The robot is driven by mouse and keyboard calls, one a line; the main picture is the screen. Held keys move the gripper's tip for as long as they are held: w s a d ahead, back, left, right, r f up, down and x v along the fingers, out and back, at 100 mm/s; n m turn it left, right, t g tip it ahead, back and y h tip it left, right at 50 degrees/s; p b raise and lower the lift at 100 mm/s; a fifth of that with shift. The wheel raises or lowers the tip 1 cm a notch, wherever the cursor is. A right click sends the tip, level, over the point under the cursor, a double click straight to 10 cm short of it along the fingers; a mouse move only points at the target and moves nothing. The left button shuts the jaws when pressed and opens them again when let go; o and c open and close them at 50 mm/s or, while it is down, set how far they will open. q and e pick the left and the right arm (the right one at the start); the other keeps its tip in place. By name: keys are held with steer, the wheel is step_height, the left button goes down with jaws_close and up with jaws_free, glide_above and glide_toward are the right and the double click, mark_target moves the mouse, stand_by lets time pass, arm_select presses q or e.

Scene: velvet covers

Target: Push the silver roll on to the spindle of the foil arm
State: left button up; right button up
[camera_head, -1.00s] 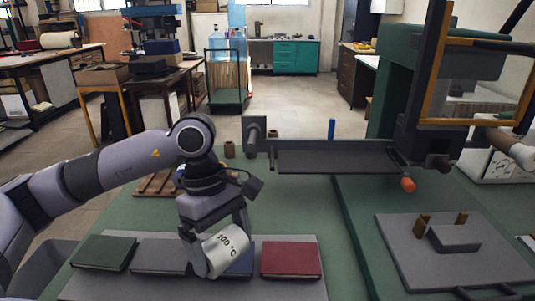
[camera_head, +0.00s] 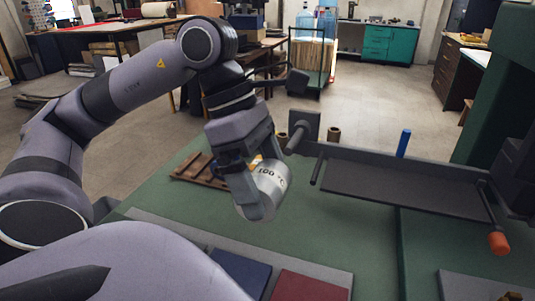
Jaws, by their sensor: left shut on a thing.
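The silver roll (camera_head: 272,184), marked "100 °C", is held in my left gripper (camera_head: 252,194), which is shut on it. The roll is tilted and hangs above the green bench. The foil arm (camera_head: 400,187) is a dark horizontal frame to its right, with an upright plate at its left end. A short stub (camera_head: 296,139) sticks out by that plate; I cannot tell for sure that it is the spindle. The roll is apart from the foil arm, lower and to the left of the stub. My right gripper is not in view.
A blue book (camera_head: 240,272) and a red book (camera_head: 308,286) lie on a grey board at the front. A slatted wooden rack (camera_head: 200,170) lies behind the gripper. A blue peg (camera_head: 403,143) and an orange knob (camera_head: 498,243) are by the foil arm. Green bench top is clear below the roll.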

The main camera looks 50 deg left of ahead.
arm_select(q)
steer(key=shift+w+a+f+p, duration=0.1)
steer(key=shift+w+a+p, duration=0.1)
steer(key=shift+w+a, duration=0.3)
steer(key=shift+w+a+p, duration=0.15)
steer(key=shift+w, duration=0.55)
steer(key=w, duration=0.1)
steer(key=w+a, duration=0.1)
steer(key=w+p, duration=0.1)
steer(key=shift+a+f, duration=0.2)
steer(key=shift+a, duration=0.05)
steer(key=shift+w+a, duration=0.25)
steer(key=shift+w, duration=0.1)
stand_by(0.3)
